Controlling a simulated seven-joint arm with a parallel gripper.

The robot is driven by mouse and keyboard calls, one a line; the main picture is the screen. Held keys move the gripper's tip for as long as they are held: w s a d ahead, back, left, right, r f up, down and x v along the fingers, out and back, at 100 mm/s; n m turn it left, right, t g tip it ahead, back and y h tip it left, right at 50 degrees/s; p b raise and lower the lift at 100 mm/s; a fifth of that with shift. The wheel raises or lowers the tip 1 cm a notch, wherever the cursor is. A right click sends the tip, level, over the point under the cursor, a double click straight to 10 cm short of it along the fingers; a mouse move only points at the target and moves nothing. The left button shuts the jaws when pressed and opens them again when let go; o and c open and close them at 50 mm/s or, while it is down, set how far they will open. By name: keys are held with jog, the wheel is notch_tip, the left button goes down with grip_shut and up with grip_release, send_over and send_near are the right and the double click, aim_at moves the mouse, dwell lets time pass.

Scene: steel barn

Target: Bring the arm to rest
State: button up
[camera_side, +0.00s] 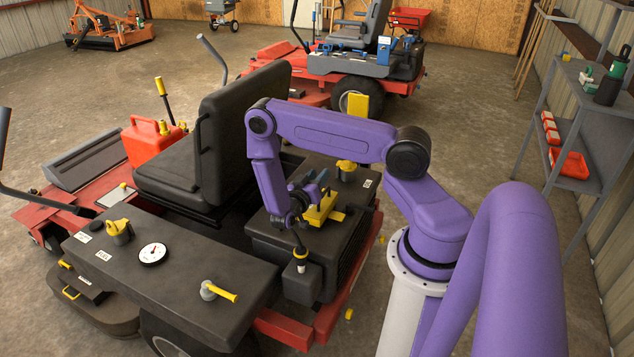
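My purple arm is bent over the back of the near riding mower (205,275). My gripper (297,218) hangs low over the mower's black engine deck (275,240), behind the seat. Its fingers are small and dark against the deck, so I cannot tell whether they are open or shut. A yellow block-like part (322,209) is just right of the gripper. A dark stem with a yellow ring (301,252) stands below it. I cannot tell whether the gripper touches either one.
The black seat (235,130) rises close to the left of my forearm. A yellow cap (118,231), a round gauge (153,253) and a yellow-handled valve (218,291) are on the near fender. A red fuel can (150,142) stands beyond. A shelf (585,182) is at right.

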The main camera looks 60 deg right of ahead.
jog(key=s+a+r+n+g+y, duration=0.1)
jog(key=s+a+r+n+y, duration=0.15)
jog(key=a+r+n, duration=0.45)
jog(key=s+a+r+n+y, duration=0.15)
jog(key=a+r+y, duration=0.3)
jog(key=a, duration=0.45)
jog(key=s+a+r+n+y, duration=0.4)
jog(key=s+a+n, duration=0.3)
jog(key=n, duration=0.2)
jog(key=s+a+r+n+t+y, duration=0.1)
jog(key=s+a+r+n+y, duration=0.3)
jog(key=s+a+n+y, duration=0.3)
jog(key=shift+s+a+n, duration=0.7)
jog(key=shift+a+n, duration=0.05)
jog(key=shift+n, duration=0.4)
